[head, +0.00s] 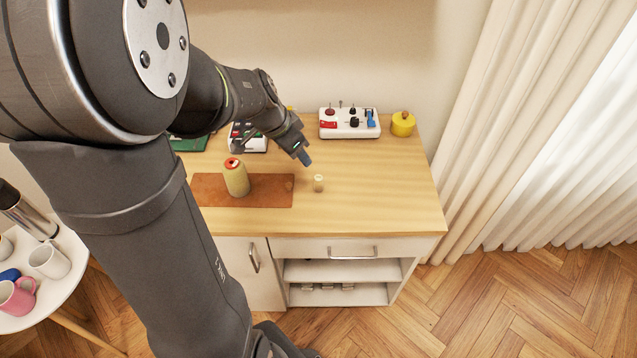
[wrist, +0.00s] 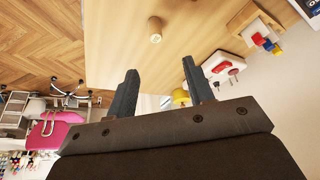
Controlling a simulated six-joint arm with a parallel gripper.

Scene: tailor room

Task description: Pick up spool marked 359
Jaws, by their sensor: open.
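A small pale wooden spool (head: 318,183) stands upright on the wooden tabletop, just right of the brown mat; no number on it can be read. In the wrist view the spool (wrist: 155,30) is beyond the fingertips, roughly in line with the gap between them. My gripper (head: 304,158) is above the table, a little behind and left of the spool, pointing down toward the front right. The wrist view shows the gripper (wrist: 159,70) with its two fingers apart and nothing between them.
A tan cylinder with a red top (head: 236,178) stands on the brown mat (head: 270,198) to the left. The table's front right is clear.

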